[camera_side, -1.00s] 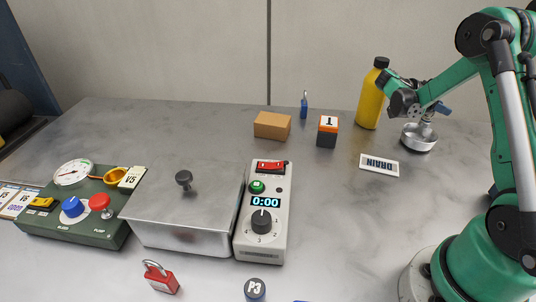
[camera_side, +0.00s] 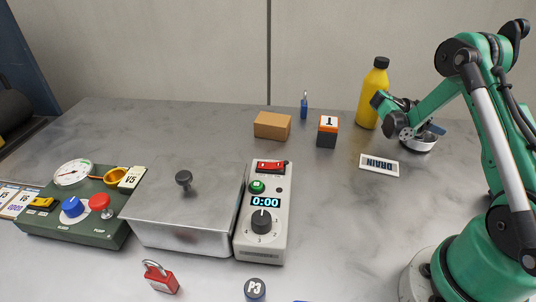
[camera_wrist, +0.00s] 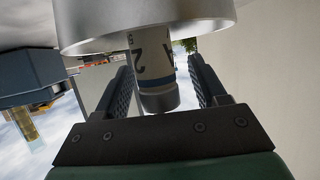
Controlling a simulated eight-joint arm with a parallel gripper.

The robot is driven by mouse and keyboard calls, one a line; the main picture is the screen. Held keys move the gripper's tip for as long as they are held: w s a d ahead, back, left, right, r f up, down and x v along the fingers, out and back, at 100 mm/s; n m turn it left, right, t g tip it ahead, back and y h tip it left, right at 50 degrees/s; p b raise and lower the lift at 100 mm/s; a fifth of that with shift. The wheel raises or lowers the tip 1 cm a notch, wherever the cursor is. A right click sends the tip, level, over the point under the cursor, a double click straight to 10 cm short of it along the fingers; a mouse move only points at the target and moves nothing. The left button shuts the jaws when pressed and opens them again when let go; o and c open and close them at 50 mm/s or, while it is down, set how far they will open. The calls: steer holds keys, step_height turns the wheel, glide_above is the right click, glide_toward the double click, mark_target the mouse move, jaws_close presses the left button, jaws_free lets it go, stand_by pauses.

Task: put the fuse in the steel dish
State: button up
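The steel dish (camera_side: 417,148) sits on the table at the right in the side view, partly covered by my gripper (camera_side: 427,134). In the wrist view the dish (camera_wrist: 150,28) spans the top. The fuse (camera_wrist: 152,70), a pale cylinder with a "2", a blue band and a dark end cap, projects past the dish's rim; its other end is hidden by the dish wall. My gripper (camera_wrist: 162,90) has one finger on each side of the fuse, with visible gaps, so it looks open. The fuse cannot be made out in the side view.
A yellow bottle (camera_side: 373,95) stands just behind my gripper. A DRAIN plate (camera_side: 379,165) lies left of the dish. An orange-and-black block (camera_side: 327,132), a cardboard box (camera_side: 272,126) and a control box (camera_side: 262,215) stand further left. The table front right of the control box is mostly clear.

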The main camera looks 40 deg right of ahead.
steer(key=w+a+r+n+t+y, duration=0.1)
steer(key=w+a+r+n+t, duration=0.25)
steer(key=a, duration=0.25)
steer(key=w+a+r+n+t+y, duration=0.1)
steer(key=w+a+r+n+t, duration=0.1)
steer(key=a+r+n, duration=0.3)
steer(key=w+a+r+n+t+y, duration=0.1)
steer(key=w+a+n+t, duration=0.15)
steer(key=a, duration=0.55)
steer(key=s+a+n+t+y, duration=0.4)
steer(key=a+n+t+y, duration=0.2)
steer(key=a+n, duration=0.7)
steer(key=a+y, duration=0.2)
steer(key=a, duration=0.1)
steer(key=shift+s+r+n+t, duration=0.15)
steer(key=shift+n+t, duration=0.25)
